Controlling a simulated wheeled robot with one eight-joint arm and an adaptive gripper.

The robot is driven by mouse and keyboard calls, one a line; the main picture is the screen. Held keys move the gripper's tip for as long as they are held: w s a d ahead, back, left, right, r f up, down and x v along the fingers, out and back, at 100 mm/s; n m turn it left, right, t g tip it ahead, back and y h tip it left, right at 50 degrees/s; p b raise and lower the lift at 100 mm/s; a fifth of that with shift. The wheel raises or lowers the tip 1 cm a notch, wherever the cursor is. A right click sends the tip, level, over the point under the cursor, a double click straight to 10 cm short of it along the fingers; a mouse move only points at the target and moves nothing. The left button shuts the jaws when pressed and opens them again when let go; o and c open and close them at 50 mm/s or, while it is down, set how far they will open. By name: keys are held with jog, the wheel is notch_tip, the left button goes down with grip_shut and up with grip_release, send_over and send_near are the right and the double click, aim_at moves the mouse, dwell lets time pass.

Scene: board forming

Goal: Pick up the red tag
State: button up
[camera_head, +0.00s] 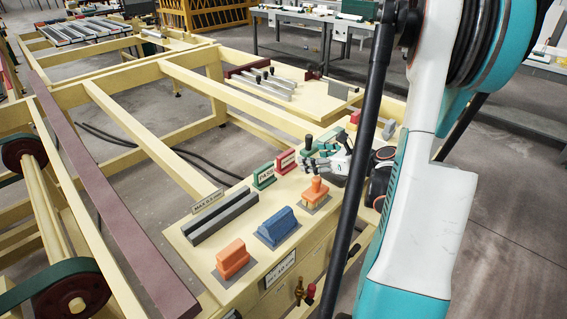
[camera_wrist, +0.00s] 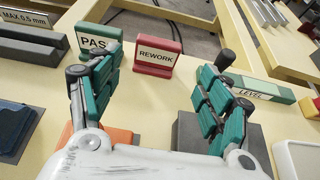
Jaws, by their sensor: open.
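The red tag is a small upright plate with a white label reading REWORK; it stands on the cream bench in the wrist view (camera_wrist: 156,70) and in the head view (camera_head: 285,162). My gripper (camera_head: 316,153) is open and empty above the bench, to the right of the tag in the head view. In the wrist view its two fingers (camera_wrist: 160,82) are spread wide, and the red tag shows in the gap between them, beyond the fingertips and apart from them. No part of the tag's label is hidden there.
A green PASS tag (camera_head: 264,176) stands close left of the red tag, partly behind my left finger in the wrist view. A green LEVEL block (camera_wrist: 262,88) lies to the right. Orange (camera_head: 232,259) and blue (camera_head: 277,227) blocks sit nearer on the bench.

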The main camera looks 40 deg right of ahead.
aim_at(288, 156)
jog(key=b+x, duration=0.2)
jog(key=x, duration=0.6)
jog(key=shift+w+d, duration=0.1)
jog(key=shift+w, duration=0.1)
jog(key=b+x, duration=0.2)
jog(key=x, duration=0.2)
jog(key=shift+w+f, duration=0.15)
jog(key=shift+f, duration=0.15)
jog(key=shift+w+f, duration=0.1)
jog(key=shift+w, duration=0.3)
jog(key=shift+c, duration=0.6)
jog(key=c, duration=0.6)
